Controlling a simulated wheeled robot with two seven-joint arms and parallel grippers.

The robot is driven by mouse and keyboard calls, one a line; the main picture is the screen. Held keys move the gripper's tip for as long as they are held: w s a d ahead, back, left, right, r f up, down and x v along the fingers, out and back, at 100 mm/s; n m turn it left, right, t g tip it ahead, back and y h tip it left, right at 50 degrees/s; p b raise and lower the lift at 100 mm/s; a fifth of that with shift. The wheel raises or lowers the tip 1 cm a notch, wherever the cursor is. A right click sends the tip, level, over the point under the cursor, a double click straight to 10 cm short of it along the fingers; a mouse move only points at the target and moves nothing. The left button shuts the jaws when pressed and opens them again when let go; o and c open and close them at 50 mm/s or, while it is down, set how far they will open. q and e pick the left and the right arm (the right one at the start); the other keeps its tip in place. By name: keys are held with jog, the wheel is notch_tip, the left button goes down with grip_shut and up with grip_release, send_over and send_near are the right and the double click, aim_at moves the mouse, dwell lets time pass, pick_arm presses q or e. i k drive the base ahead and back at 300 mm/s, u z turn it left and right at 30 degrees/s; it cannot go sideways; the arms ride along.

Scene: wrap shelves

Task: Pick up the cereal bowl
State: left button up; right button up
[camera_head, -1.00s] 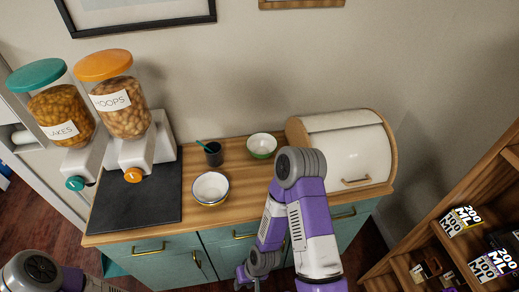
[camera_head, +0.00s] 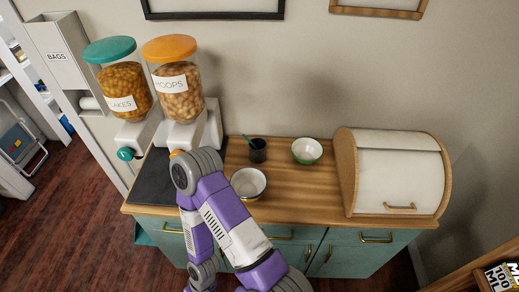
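Two bowls stand upright on the wooden counter, and I cannot tell by looks which is the cereal bowl. The nearer one is a white bowl (camera_head: 249,184) with a darker rim, close to the black mat. The farther one is a white and green bowl (camera_head: 307,151), nearer the bread box. One of my purple and white arms comes up from the bottom edge, and its elbow is left of the nearer bowl, overlapping the mat in the picture. Its forearm drops to the bottom edge. Neither gripper shows.
Two cereal dispensers, flakes (camera_head: 124,92) and hoops (camera_head: 174,88), stand at the left by the black mat (camera_head: 150,185). A dark cup (camera_head: 258,151) with a green utensil is behind the nearer bowl. A bread box (camera_head: 398,180) fills the right end. Bare counter (camera_head: 305,188) lies between.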

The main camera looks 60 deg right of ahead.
aim_at(307, 150)
jog(key=u, duration=0.15)
jog(key=k, duration=0.95)
jog(key=z, duration=1.5)
